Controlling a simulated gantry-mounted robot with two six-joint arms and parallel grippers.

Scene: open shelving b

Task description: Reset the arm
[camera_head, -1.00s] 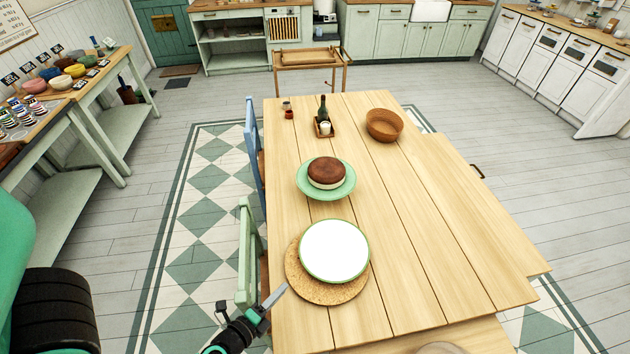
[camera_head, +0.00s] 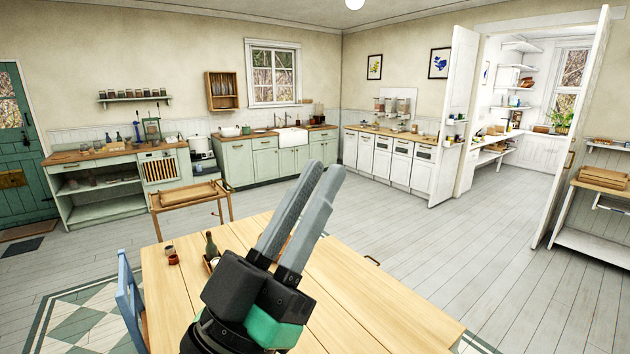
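My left gripper (camera_head: 322,168) is raised in front of the camera, over the wooden table (camera_head: 350,300) in the picture. Its two long grey fingers point up and lie close side by side. This angle does not show clearly whether they are apart. I see nothing held at their tips. My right gripper is not in view.
A dark bottle (camera_head: 211,247) and small jars (camera_head: 172,257) stand on the table left of my gripper. A wooden trolley (camera_head: 190,195) stands beyond the table. A blue chair (camera_head: 130,305) is at its left side. Open floor (camera_head: 420,235) lies to the right.

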